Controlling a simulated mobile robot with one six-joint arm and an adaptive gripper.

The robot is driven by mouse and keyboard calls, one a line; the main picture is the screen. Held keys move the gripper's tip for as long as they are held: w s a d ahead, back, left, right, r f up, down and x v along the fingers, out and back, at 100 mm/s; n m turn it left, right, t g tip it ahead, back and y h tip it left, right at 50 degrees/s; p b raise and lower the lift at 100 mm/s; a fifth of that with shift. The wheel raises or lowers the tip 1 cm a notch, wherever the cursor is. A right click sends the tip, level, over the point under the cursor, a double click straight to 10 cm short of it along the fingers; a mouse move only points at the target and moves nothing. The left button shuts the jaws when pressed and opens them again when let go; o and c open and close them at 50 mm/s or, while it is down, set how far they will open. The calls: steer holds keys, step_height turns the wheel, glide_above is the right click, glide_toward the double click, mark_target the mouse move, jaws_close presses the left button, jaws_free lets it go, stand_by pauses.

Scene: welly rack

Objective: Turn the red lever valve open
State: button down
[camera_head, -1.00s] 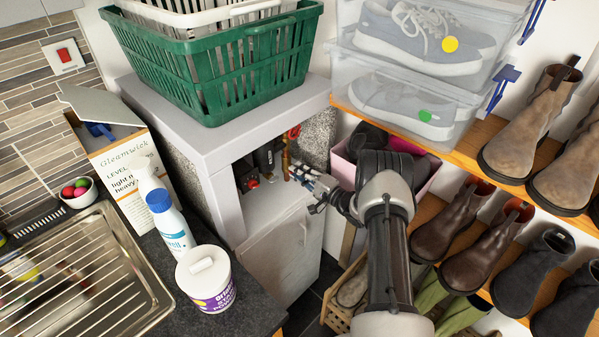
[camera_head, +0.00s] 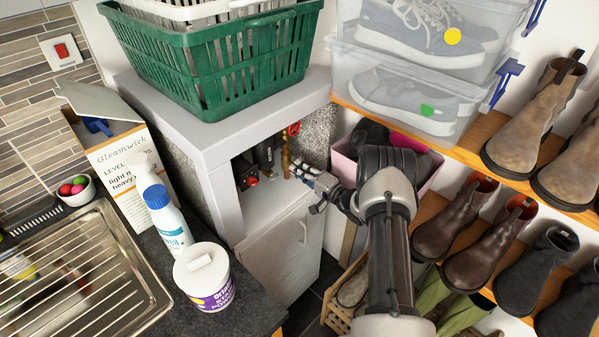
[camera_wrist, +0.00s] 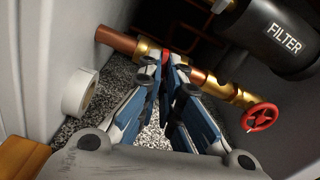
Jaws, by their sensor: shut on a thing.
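The red lever (camera_wrist: 165,57) shows as a small red patch between my fingertips in the wrist view, against a brass valve body on a copper pipe (camera_wrist: 117,40). Most of the lever is hidden by the fingers. My gripper (camera_wrist: 167,66) is shut on it. In the head view my gripper (camera_head: 294,168) reaches from the right into the open cabinet (camera_head: 222,208), beside the copper pipe (camera_head: 286,158). The lever cannot be made out there.
A red round handwheel (camera_wrist: 260,117) sits on the same pipe run. A black filter housing (camera_wrist: 272,36) is close above, and a white roll (camera_wrist: 80,92) is at left. The cabinet top carries a green basket (camera_head: 222,75). A shoe rack (camera_head: 452,148) stands right.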

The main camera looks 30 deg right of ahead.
steer(key=n+b, duration=0.2)
steer(key=n, duration=0.2)
steer(key=shift+f+n+b, duration=0.1)
steer(key=shift+n+b, duration=0.2)
steer(key=shift+n, duration=0.1)
steer(key=n+b, duration=0.2)
steer(key=n, duration=0.1)
steer(key=shift+n, duration=0.3)
steer(key=n+b, duration=0.2)
steer(key=n, duration=0.2)
steer(key=shift+b, duration=0.35)
steer(key=shift+n+b, duration=0.8)
steer(key=shift+n, duration=0.7)
steer(key=c, duration=1.8)
jaws_free()
